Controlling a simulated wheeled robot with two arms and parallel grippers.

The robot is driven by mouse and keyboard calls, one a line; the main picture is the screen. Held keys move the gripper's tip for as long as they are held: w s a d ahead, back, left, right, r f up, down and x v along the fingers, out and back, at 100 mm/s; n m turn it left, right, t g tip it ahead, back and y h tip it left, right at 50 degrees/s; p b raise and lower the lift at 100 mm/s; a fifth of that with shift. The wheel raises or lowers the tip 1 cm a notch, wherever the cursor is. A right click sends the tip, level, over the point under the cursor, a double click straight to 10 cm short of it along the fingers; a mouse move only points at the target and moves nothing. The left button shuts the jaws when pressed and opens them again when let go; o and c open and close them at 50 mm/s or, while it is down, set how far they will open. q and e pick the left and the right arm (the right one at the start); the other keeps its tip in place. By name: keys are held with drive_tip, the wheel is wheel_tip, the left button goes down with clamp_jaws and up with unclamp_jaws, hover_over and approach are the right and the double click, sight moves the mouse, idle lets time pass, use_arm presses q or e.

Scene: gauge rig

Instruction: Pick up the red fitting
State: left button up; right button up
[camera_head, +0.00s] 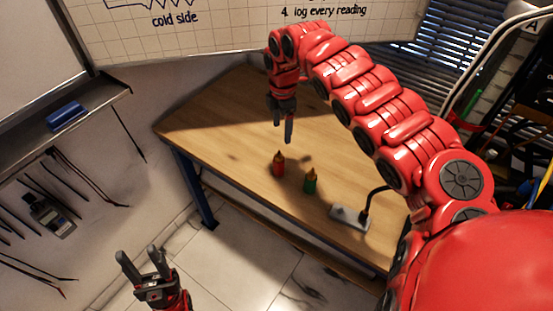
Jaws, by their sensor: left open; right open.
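The red fitting (278,165) stands upright on the wooden table (220,120), near its front edge. It has a brass-coloured tip. A green fitting (310,182) of like shape stands just to its right. My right gripper (288,138) hangs pointing down above the table, a little above and behind the red fitting in the picture, and holds nothing. Its fingers are seen nearly edge-on. My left gripper (138,256) is low at the bottom left, off the table, with its two fingers apart and empty.
A grey plate with a black bent cable or stalk (350,216) lies right of the fittings. A whiteboard stands behind the table. A blue eraser (66,116) lies on a ledge at left. A meter (50,215) and cables hang on the left wall. The table's left part is clear.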

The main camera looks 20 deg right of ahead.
sight(282, 156)
drive_tip(key=f, duration=0.4)
drive_tip(key=f+p, duration=0.1)
drive_tip(key=f, duration=0.7)
drive_tip(key=shift+s, duration=0.25)
drive_tip(key=f+p, duration=0.1)
drive_tip(key=f, duration=0.1)
drive_tip(key=a+f, duration=0.1)
drive_tip(key=f, duration=0.1)
drive_tip(key=shift+a+f+p, duration=0.1)
drive_tip(key=shift+p, duration=0.25)
drive_tip(key=shift+w+f, duration=0.1)
drive_tip(key=shift+f, duration=0.3)
clamp_jaws()
